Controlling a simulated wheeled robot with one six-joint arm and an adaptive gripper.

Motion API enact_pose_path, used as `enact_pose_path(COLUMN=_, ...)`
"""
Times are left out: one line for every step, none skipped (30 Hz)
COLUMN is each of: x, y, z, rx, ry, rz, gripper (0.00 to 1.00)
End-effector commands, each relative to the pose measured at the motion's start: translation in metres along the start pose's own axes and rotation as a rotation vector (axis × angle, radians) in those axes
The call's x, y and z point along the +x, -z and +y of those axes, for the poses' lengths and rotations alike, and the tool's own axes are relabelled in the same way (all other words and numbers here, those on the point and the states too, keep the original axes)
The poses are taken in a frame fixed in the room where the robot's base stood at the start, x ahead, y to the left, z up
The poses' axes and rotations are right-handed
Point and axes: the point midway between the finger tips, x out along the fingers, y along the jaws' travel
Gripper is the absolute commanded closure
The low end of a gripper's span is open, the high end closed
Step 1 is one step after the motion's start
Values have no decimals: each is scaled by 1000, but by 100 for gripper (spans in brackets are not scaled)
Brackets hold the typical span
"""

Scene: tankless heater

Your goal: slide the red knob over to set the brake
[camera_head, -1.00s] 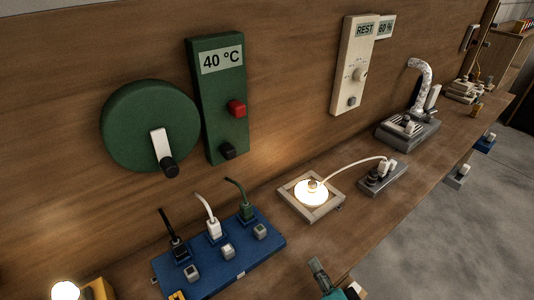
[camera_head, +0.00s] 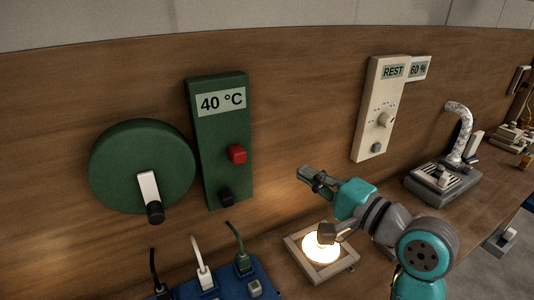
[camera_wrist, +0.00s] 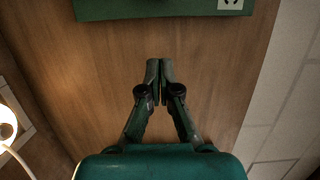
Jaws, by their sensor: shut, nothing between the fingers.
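The red knob (camera_head: 237,154) is a small block on the front of a tall green panel (camera_head: 209,134) fixed to the wooden wall. The panel carries a label reading 40 °C, and a black knob (camera_head: 226,197) sits below the red one. My gripper (camera_head: 303,172) is to the right of the panel, apart from it, with its fingers pointing left. In the wrist view my gripper (camera_wrist: 160,68) has its fingers together and empty. Part of the green panel (camera_wrist: 150,8) shows at the top of that view; the red knob is not seen there.
A green disc with a white crank (camera_head: 149,187) is left of the panel. A blue block with plugs and cables (camera_head: 250,286) stands below. A lit lamp in a wooden frame (camera_head: 342,264) is under my arm. A cream REST panel (camera_head: 378,115) is at right.

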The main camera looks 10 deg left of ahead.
Motion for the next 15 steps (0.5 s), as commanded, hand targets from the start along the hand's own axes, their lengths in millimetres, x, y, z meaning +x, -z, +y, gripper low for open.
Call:
enact_pose_path(x=1, y=0, z=-4, rx=0, ry=1, rz=-7, gripper=100)
enact_pose_path(x=2, y=-1, z=-6, rx=1, ry=0, rz=-10, gripper=100)
enact_pose_path(x=3, y=-1, z=-7, rx=3, ry=0, rz=-14, gripper=100)
enact_pose_path(x=4, y=-2, z=-7, rx=4, ry=-1, rz=-15, gripper=100)
enact_pose_path(x=6, y=-2, z=-7, rx=4, ry=-1, rz=-16, gripper=100)
enact_pose_path(x=10, y=-2, z=-7, rx=5, ry=-1, rz=-16, gripper=100)
enact_pose_path(x=13, y=-2, z=-6, rx=5, ry=-1, rz=-16, gripper=100)
enact_pose_path(x=16, y=-2, z=-6, rx=5, ry=-1, rz=-16, gripper=100)
enact_pose_path(x=22, y=-3, z=-7, rx=5, ry=-1, rz=-17, gripper=100)
enact_pose_path(x=27, y=-3, z=-6, rx=4, ry=-2, rz=-18, gripper=100)
enact_pose_path(x=33, y=-3, z=-7, rx=4, ry=-2, rz=-17, gripper=100)
enact_pose_path(x=40, y=-3, z=-7, rx=4, ry=0, rz=-17, gripper=100)
enact_pose_path(x=46, y=-3, z=-7, rx=5, ry=-1, rz=-18, gripper=100)
enact_pose_path(x=51, y=-3, z=-6, rx=5, ry=-2, rz=-17, gripper=100)
enact_pose_path(x=59, y=-3, z=-6, rx=4, ry=-1, rz=-16, gripper=100)
